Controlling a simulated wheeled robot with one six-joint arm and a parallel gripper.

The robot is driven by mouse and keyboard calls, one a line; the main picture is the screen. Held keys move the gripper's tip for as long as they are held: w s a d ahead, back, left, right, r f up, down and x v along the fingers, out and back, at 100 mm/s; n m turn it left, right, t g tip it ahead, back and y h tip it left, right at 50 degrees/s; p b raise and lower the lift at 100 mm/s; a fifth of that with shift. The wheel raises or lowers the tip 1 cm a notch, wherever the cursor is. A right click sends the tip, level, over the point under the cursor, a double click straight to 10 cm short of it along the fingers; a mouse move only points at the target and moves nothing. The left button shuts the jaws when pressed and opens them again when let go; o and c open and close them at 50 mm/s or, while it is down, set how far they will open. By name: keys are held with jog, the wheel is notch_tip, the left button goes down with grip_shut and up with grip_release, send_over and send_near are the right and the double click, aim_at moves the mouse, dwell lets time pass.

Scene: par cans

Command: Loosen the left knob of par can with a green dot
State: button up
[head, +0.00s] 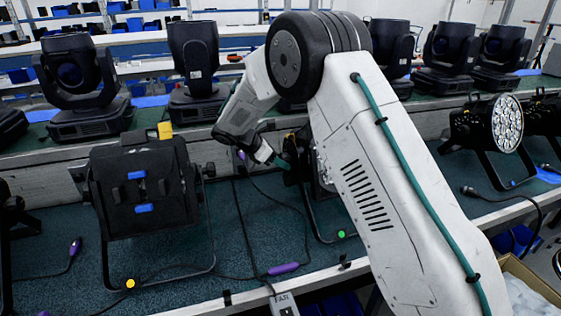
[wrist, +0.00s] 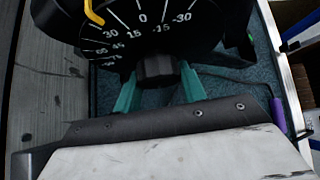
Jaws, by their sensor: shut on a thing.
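The green dot (head: 341,233) is on the foot of a black par can's bracket in the head view. My arm hides most of that par can (head: 303,147). In the wrist view, its dark side plate with a white angle scale (wrist: 143,20) fills the top. The black ridged left knob (wrist: 155,71) sits below the scale. My gripper (wrist: 158,84) is shut on this knob, one green finger on each side. In the head view my gripper (head: 281,163) reaches the par can's left side; the knob is hard to make out there.
Another par can (head: 145,190) with a yellow dot (head: 130,283) stands at left. A third par can (head: 490,130) stands at right. Moving-head lights (head: 80,85) line the back shelf. Cables with purple connectors (head: 283,268) lie on the green bench top (head: 240,215).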

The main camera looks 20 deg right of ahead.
jog(key=o, duration=1)
jog(key=v, duration=0.8)
jog(key=shift+d, duration=0.1)
